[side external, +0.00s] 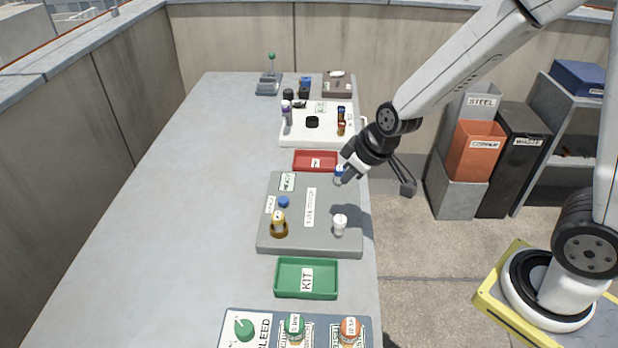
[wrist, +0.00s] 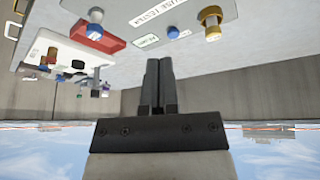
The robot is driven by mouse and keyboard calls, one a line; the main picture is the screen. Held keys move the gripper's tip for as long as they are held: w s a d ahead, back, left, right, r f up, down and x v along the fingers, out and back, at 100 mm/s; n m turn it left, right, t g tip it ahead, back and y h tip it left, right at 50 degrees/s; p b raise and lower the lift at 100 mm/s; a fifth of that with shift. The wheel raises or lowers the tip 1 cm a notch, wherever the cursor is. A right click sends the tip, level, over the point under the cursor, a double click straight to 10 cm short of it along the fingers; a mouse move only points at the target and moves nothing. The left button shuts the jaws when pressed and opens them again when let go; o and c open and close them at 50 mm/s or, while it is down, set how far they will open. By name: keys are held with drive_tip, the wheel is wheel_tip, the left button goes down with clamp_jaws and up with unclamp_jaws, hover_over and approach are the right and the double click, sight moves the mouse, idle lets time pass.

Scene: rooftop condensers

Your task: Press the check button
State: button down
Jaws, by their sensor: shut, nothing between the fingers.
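The grey tester panel (side external: 310,245) lies on the bench. A round blue button (side external: 283,202) sits on its left part, beside a small white label (side external: 270,204) too small to read surely. The blue button also shows in the wrist view (wrist: 172,32), right of and above the fingertips. My gripper (side external: 347,177) is over the panel's far right corner, right of and beyond the button, and apart from it. Its fingers (wrist: 159,62) are shut and empty in the wrist view.
A brass post (side external: 279,225) stands just in front of the button, and a white-topped piece (side external: 340,222) stands on the panel's right. A red tray (side external: 315,161) lies behind, a green KIT tray (side external: 306,279) in front. The bench's left side (side external: 170,230) is clear.

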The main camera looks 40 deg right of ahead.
sight(286, 201)
drive_tip(key=w+a+f+n+t+h, duration=0.1)
drive_tip(key=w+a+n+t, duration=0.3)
drive_tip(key=w, duration=1)
drive_tip(key=shift+w+a+f+n, duration=0.15)
drive_tip(key=shift+a+f+n, duration=0.3)
drive_tip(key=shift+a+n, duration=0.2)
drive_tip(key=shift+f, duration=0.2)
drive_tip(key=shift+f, duration=4.2)
drive_tip(key=shift+f, duration=1.1)
drive_tip(key=shift+r+h, duration=0.15)
drive_tip(key=shift+h, duration=0.15)
drive_tip(key=shift+r, duration=0.9)
